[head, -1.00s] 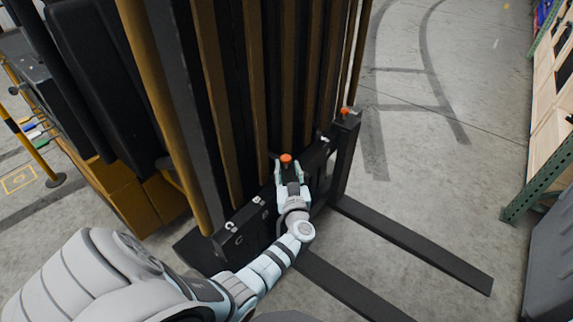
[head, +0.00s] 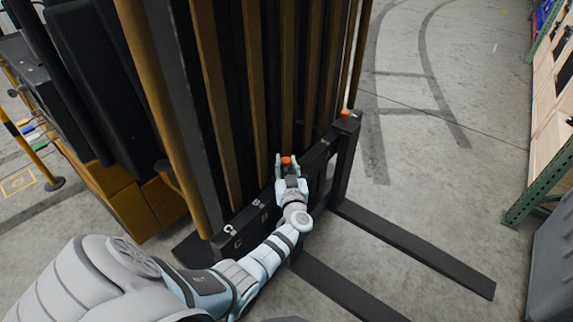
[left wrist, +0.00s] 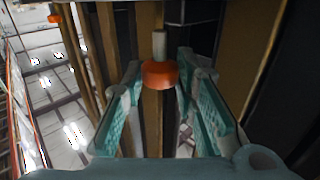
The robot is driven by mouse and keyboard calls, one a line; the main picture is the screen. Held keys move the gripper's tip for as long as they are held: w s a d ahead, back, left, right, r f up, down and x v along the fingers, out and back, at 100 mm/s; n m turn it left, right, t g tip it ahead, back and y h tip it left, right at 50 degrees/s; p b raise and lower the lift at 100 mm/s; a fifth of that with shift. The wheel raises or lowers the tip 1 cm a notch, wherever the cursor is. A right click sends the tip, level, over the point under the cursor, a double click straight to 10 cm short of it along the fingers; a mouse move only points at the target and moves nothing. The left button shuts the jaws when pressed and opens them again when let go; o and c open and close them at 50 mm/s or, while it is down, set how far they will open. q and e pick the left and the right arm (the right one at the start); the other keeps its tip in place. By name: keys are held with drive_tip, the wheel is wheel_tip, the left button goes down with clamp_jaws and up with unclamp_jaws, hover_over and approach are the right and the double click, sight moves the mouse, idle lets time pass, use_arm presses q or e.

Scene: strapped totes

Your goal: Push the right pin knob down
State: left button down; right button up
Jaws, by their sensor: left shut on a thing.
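Two orange pin knobs stand on the top edge of the black fork carriage (head: 262,208). One knob (head: 286,161) lies between the fingers of my left gripper (head: 289,163). The other knob (head: 345,113) is at the carriage's far right end, apart from the gripper. In the left wrist view, the nearer knob (left wrist: 159,74) shows as an orange cap with a pale pin, between the two teal finger pads. The far knob (left wrist: 54,18) shows at the upper left there. My left gripper is shut on the nearer knob. My right gripper is not in view.
Two black forks (head: 415,248) reach out low to the lower right. The yellow-brown and black mast bars (head: 240,90) rise close behind the carriage. Shelving (head: 540,185) stands at the far right. The concrete floor (head: 430,150) between is clear.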

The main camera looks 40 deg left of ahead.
use_arm(q)
wheel_tip(320, 180, down, 3)
drive_tip(key=shift+r+b, duration=0.1)
drive_tip(key=shift+b, duration=0.65)
drive_tip(key=shift+s+d+r, duration=0.1)
drive_tip(key=c, duration=1.5)
unclamp_jaws()
drive_tip(key=shift+c, duration=0.2)
drive_tip(key=v, duration=1.1)
drive_tip(key=shift+s+d, duration=0.2)
drive_tip(key=shift+d, duration=0.1)
